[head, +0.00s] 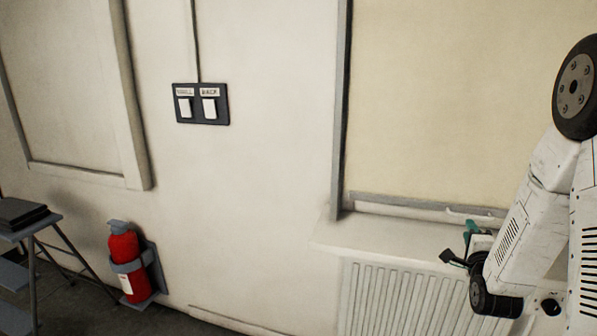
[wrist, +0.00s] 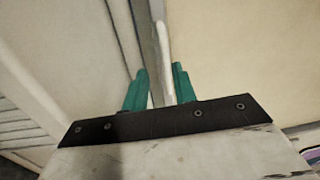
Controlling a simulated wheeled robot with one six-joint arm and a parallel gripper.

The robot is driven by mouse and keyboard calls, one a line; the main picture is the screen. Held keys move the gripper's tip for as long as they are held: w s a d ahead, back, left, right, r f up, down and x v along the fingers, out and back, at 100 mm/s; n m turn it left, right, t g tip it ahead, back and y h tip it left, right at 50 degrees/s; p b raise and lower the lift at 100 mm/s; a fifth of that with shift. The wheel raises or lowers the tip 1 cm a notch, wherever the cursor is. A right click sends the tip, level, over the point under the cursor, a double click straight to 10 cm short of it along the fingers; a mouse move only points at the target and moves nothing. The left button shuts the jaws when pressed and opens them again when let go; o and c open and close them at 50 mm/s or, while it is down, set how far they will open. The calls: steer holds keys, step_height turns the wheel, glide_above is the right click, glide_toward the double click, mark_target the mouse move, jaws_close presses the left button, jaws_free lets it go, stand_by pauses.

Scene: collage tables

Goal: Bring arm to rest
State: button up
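My gripper (head: 467,238) is at the right of the head view, low in front of the window sill, with my white arm beside it. Its green fingers also show in the wrist view (wrist: 160,88), standing apart with a gap between them. A slim white strip shows in that gap in the wrist view, nearer the right finger. It does not fill the gap, and I cannot tell how far behind the fingers it lies. I see nothing held.
A window sill (head: 350,236) juts out above a ribbed radiator (head: 385,300), close to my gripper. A two-switch panel (head: 201,104) is on the wall. A red fire extinguisher (head: 124,255) hangs lower left, beside a step stool (head: 35,228). The wall between is bare.

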steer(key=s+a+r+n+g+y, duration=0.25)
steer(key=a+n+g, duration=0.2)
steer(key=a, duration=0.25)
steer(key=s+a+r+n+g+y, duration=0.2)
steer(key=s+a+r+n+g, duration=0.15)
steer(key=a+n, duration=0.25)
steer(key=s+a+r+n+g, duration=0.1)
steer(key=s+a+n+g, duration=0.2)
steer(key=s, duration=0.6)
steer(key=s+a+r+n+g+y, duration=0.1)
steer(key=s+a+n, duration=0.3)
steer(key=s, duration=0.6)
steer(key=s+a+r+n+g+y, duration=0.1)
steer(key=s+a+r+n+g, duration=0.2)
steer(key=s, duration=0.6)
steer(key=shift+s+a+r+g, duration=0.15)
steer(key=shift+a+g, duration=0.25)
steer(key=shift+g, duration=0.4)
steer(key=shift+d+n, duration=0.1)
steer(key=shift+n, duration=0.15)
